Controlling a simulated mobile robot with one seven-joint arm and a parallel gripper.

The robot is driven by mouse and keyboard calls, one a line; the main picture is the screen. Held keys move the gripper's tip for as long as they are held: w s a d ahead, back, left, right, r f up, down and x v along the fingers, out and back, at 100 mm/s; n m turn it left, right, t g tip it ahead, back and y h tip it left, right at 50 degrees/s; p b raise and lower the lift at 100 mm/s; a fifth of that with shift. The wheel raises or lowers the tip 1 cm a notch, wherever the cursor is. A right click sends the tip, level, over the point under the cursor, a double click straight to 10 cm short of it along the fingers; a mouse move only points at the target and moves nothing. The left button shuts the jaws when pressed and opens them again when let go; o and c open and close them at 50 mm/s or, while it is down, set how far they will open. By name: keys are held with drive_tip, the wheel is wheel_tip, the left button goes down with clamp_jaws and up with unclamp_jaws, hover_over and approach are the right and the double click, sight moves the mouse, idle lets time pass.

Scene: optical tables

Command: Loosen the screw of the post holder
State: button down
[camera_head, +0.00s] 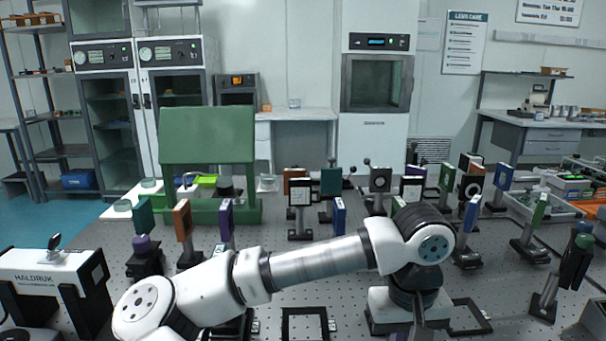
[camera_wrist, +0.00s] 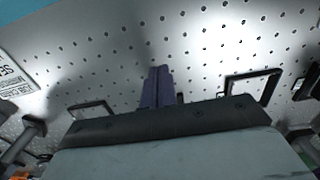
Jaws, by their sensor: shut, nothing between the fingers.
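My gripper (camera_wrist: 158,85) shows in the wrist view as two dark fingers together, with nothing between them, above the perforated table. In the head view my white arm reaches to the right and its wrist bends down; the fingertips cannot be made out there. Several post-mounted optics stand on the table, among them an orange-brown one (camera_head: 183,219), a purple one (camera_head: 226,220) and a dark one at the right (camera_head: 575,262). I cannot tell which post holder the task means, and no screw can be made out. A dark post (camera_wrist: 22,138) shows at the lower left of the wrist view.
The grey optical table (camera_head: 330,268) is crowded with mounts at the back. Flat black frames lie on it, one at the front (camera_head: 305,325); a black frame (camera_wrist: 252,86) also shows in the wrist view. A green stand (camera_head: 208,135) rises at the back left. A white HALDRUK device (camera_head: 45,275) stands at the left.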

drive_tip(key=shift+a, duration=0.1)
drive_tip(key=shift+s+a+b, duration=0.1)
drive_tip(key=shift+s+b, duration=0.05)
drive_tip(key=shift+b, duration=0.2)
drive_tip(key=shift+s, duration=0.1)
wheel_tip(320, 180, up, 6)
drive_tip(key=p, duration=0.3)
drive_tip(key=shift+p, duration=0.3)
